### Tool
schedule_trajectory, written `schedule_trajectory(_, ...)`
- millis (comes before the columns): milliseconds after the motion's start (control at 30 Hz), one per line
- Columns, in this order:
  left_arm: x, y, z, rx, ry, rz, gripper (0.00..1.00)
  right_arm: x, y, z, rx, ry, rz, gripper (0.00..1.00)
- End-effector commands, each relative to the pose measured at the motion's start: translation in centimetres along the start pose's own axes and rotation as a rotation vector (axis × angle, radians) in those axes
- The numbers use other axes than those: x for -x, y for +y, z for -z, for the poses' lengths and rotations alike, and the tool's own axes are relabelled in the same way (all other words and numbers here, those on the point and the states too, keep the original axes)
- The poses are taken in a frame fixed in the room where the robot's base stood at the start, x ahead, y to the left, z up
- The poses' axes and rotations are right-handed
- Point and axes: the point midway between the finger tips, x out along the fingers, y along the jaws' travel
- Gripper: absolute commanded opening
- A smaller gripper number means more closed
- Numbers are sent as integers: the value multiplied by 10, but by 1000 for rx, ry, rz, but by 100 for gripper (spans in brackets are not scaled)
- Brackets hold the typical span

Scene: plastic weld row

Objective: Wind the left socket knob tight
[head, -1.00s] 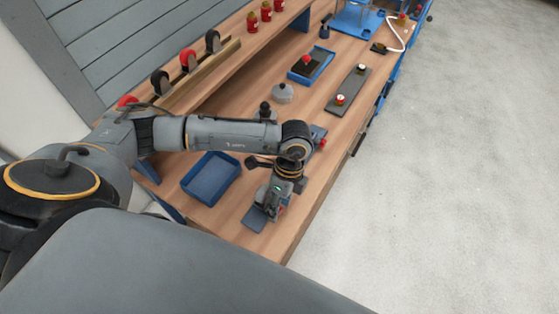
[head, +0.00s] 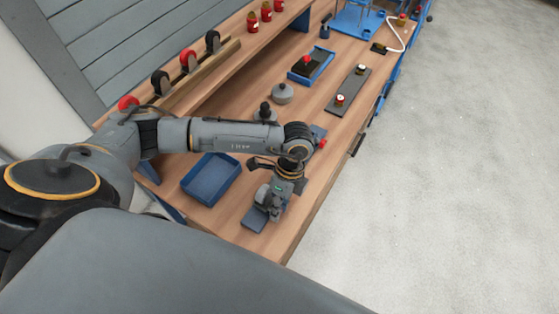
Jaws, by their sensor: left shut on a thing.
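My left gripper (head: 268,204) points down over a small blue-grey plate (head: 254,221) near the bench's front edge, at the near end. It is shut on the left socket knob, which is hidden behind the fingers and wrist. I cannot tell how far the knob is turned. The plate's near corner shows beside the fingers. My right gripper is not in view.
A blue tray (head: 211,179) stands left of the gripper on the wooden bench (head: 235,214). A red knob (head: 321,144) shows just beyond my wrist. A dark plate with red-and-white knobs (head: 341,99) lies farther along. A grey lidded pot (head: 282,93) stands behind.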

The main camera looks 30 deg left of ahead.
Motion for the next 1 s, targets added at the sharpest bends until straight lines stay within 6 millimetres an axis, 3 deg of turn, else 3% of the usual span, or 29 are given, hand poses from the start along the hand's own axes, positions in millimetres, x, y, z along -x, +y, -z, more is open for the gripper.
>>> schedule_trajectory(633,-3,-11,1,1,1,-434,0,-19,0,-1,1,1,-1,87)
schedule_trajectory(1000,-3,-12,0,0,1,-564,0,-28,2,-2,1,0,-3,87)
